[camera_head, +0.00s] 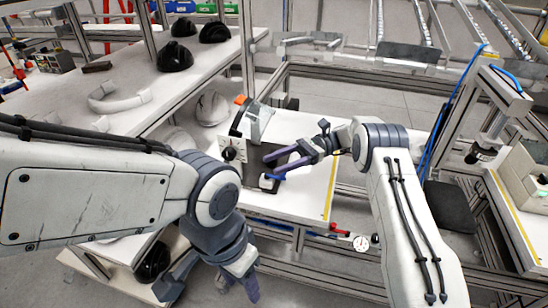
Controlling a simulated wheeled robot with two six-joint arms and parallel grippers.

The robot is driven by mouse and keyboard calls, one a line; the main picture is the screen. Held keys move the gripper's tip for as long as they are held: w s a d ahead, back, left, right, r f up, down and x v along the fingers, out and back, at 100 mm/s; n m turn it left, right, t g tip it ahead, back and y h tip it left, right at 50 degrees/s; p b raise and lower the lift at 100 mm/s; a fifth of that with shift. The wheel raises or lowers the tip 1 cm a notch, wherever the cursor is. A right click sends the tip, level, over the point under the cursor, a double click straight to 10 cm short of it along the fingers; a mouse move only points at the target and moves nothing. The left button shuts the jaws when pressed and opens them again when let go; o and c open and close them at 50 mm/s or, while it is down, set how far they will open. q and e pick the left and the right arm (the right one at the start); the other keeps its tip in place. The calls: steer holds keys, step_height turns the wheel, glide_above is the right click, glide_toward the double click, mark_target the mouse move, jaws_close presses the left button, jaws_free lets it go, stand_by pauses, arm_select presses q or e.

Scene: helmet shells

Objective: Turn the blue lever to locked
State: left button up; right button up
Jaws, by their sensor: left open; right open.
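The lever's exact angle is too small to tell. My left gripper (208,286) is open and empty, low in front of the table and well away from the lever.
A long white bench (130,85) with black helmet shells (175,56) is at the left. A red-handled tool and gauge (361,243) sit by the front rail.

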steer(key=s+d+r+p, duration=0.5)
steer(key=d+r+p, duration=0.1)
steer(key=d+p, duration=0.2)
steer(key=shift+s+d+p, duration=0.25)
steer(key=shift+d+p, duration=0.05)
steer(key=shift+p, duration=0.55)
steer(key=shift+r, duration=0.1)
